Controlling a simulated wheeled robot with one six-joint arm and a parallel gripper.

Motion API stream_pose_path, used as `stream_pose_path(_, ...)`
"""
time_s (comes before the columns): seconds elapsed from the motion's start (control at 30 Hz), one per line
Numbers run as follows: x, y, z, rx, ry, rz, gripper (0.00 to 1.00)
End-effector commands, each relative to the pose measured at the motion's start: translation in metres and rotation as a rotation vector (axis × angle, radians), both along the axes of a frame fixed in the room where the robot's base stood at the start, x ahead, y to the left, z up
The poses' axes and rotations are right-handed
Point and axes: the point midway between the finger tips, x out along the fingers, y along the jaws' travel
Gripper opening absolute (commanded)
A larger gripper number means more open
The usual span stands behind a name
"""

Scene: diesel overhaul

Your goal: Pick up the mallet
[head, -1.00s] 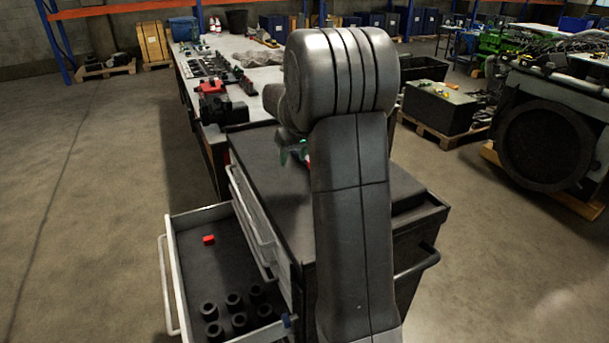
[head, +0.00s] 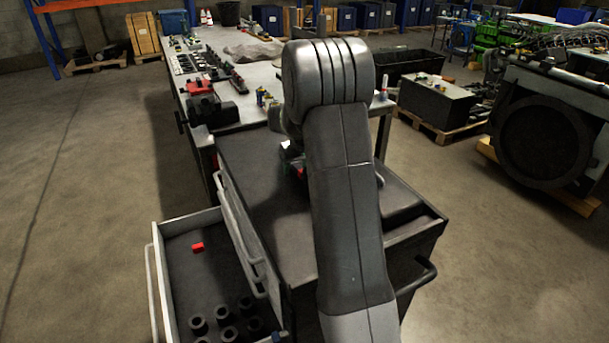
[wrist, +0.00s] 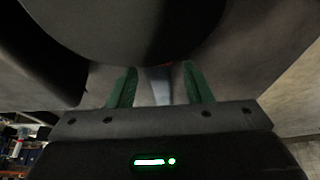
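I cannot clearly make out the mallet in either view. In the wrist view, the two green fingers of my gripper (wrist: 160,88) stand apart. A pale blue-grey strip (wrist: 158,84) shows between them, with gaps on both sides; I cannot tell what it is. A large dark rounded shape (wrist: 130,25) fills the top of that view, also unidentified. In the head view, my arm hides most of the gripper and the middle of the cart top (head: 262,190). A small red patch (head: 300,172) shows at the arm's left edge.
The cart's open drawer (head: 180,275) holds a red block (head: 198,247) and several black sockets (head: 226,308). A long workbench (head: 250,75) with parts stands behind the cart. A large engine (head: 545,135) is at right. The floor at left is clear.

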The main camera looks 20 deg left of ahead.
Motion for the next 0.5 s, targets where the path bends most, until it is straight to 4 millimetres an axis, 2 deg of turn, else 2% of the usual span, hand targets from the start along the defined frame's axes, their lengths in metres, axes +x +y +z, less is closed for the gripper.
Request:
stream_pose_path(0.03, 0.0000, 0.0000, 0.0000, 0.000, 0.000, 0.000, 0.38)
stream_pose_path(0.2, 0.0000, -0.0002, 0.0001, 0.000, 0.000, 0.000, 0.04)
stream_pose_path(0.23, 0.0000, -0.0002, 0.0001, 0.000, 0.000, 0.000, 0.00)
stream_pose_path(0.5, 0.0003, 0.0000, 0.0017, 0.000, -0.001, 0.000, 0.00)
